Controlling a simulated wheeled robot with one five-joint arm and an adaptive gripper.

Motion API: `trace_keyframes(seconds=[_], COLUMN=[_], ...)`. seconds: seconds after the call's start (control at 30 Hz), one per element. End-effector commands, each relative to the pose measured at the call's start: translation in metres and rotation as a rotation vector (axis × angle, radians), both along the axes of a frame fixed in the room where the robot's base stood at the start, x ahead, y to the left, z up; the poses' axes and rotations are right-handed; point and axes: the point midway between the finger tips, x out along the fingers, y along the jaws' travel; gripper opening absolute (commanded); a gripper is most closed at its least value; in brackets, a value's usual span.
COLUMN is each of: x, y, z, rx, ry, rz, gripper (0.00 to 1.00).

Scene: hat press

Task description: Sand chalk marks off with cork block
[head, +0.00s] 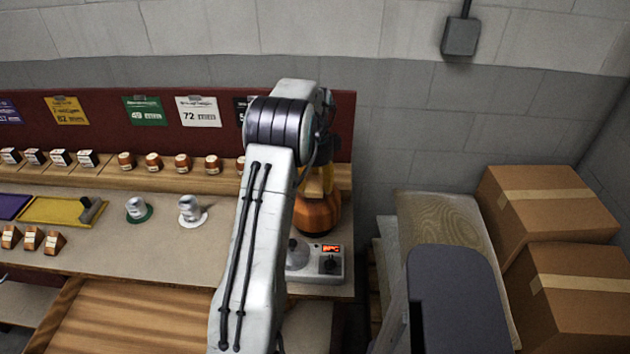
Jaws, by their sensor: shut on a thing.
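My arm rises from the bottom centre and bends at a dark-ringed joint. I cannot make out a cork block or any chalk marks. A rounded orange-brown body (318,214) with a yellow upper part stands at the bench's right end, partly behind my arm. Two small silvery hat-like pieces stand on the bench, one on a green base (137,208) and one on a white base (191,209).
A grey control box (329,264) with a red display sits at the bench's right end. A yellow tray (50,211) holds a dark grey piece. Small labelled blocks line the back shelf. Cardboard boxes (548,215) stand at right. The bench (165,240) is clear in front of the hat-like pieces.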

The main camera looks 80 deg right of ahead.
Motion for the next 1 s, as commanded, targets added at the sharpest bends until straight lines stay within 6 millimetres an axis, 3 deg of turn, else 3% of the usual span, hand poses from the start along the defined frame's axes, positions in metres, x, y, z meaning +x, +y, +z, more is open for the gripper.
trace_keyframes(seconds=[1.0], x=[0.0000], y=[0.0001], z=[-0.0094], rx=[0.000], ry=[0.000], rz=[0.000], gripper=[0.22])
